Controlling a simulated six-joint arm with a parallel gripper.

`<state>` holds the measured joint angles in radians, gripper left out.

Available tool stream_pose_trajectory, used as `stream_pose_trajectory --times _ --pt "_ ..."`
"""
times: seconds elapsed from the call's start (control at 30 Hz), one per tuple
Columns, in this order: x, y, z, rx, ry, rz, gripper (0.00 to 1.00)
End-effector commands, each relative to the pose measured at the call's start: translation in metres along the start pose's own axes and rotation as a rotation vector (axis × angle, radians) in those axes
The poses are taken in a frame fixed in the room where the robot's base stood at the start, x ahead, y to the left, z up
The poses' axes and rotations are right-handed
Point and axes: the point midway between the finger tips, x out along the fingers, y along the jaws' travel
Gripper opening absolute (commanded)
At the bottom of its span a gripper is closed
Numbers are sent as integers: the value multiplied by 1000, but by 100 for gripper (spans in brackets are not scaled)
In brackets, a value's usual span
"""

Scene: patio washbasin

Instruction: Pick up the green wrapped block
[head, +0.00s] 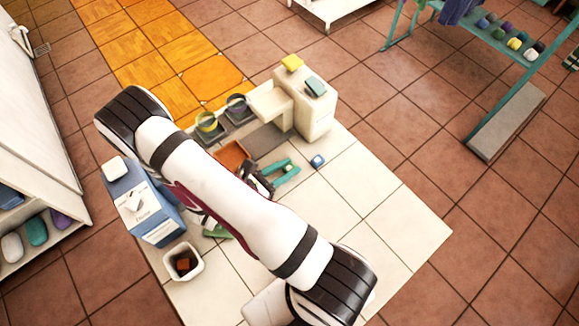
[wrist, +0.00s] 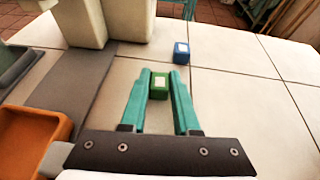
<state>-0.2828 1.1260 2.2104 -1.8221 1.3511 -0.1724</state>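The green wrapped block (wrist: 159,86) has a pale label on top and sits between the teal fingertips of my gripper (wrist: 160,79) in the wrist view. It nearly fills the gap, with little or no space on either side. I cannot tell whether the fingers press on it or whether it rests on the tiled top. In the head view my gripper (head: 290,170) is low over the pale tiles, with the green block (head: 288,167) just visible between its fingers. A blue block (wrist: 181,52) with a pale top stands apart, beyond and right of the fingertips; the head view also shows it (head: 318,161).
An orange tray (wrist: 30,138) and a grey mat (wrist: 68,95) lie left of my gripper. A cream basin unit (head: 316,114) stands behind. A blue carton (head: 150,208) and white bin (head: 182,264) stand left. The tiles on the right are clear.

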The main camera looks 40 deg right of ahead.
Motion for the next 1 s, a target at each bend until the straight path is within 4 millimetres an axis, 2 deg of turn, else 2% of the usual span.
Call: stream_pose_trajectory --times 0.03,0.1,0.47,0.57,0.8,0.9,1.0 --pt "0 0 0 0 0 0 11" --pt "0 0 0 0 0 0 0" --pt "-1 0 2 1 0 0 0" --pt "-6 1 13 4 0 1 0" --pt "-29 0 69 7 1 1 0" --pt "-35 0 85 5 0 1 0" --pt "-38 0 92 2 0 0 0"
